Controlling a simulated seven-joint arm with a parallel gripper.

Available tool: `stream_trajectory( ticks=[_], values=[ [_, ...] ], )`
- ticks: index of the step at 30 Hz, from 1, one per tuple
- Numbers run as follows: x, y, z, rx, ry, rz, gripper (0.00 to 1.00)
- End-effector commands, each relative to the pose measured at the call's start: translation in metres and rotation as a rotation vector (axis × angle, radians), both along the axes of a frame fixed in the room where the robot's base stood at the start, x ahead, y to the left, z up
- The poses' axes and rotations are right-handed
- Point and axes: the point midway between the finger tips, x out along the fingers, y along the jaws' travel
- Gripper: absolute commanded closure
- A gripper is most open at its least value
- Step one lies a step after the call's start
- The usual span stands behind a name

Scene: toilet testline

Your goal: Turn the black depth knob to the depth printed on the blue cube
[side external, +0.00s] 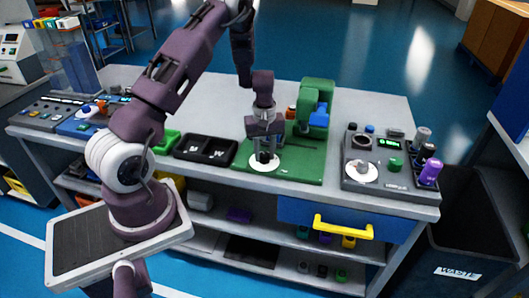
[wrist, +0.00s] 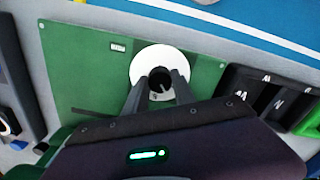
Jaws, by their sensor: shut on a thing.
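The black depth knob (wrist: 160,76) sits at the middle of a white round dial (wrist: 141,66) on a green plate (wrist: 80,75). My gripper (wrist: 159,88) reaches down over the dial with a finger on either side of the knob and is shut on it. In the side external view my gripper (side external: 264,156) points straight down onto the white dial (side external: 256,165), and the knob is mostly hidden between the fingers. A blue block-like part (side external: 319,118) shows at the green machine; I cannot tell whether it is the blue cube, and no printed depth is readable.
A black two-compartment tray (side external: 205,149) lies left of the green plate. A grey console (side external: 388,170) with another dial, a green display and several cylinders stands to the right. The back of the table is clear.

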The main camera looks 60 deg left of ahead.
Motion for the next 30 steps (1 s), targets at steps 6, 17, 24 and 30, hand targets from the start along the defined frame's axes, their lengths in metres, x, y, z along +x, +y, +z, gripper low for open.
stream_trajectory(
  ticks=[6, 17, 24, 30],
  values=[
    [0.0006, 0.0, 0.0008, -0.001, -0.002, 0.16, 1.0],
    [0.0009, 0.0, 0.0009, 0.0, -0.002, 0.314, 1.0],
    [0.0011, 0.0001, 0.0009, 0.0, -0.003, 0.346, 1.0],
    [0.0011, 0.0001, 0.001, 0.0, -0.003, 0.348, 1.0]
  ],
)
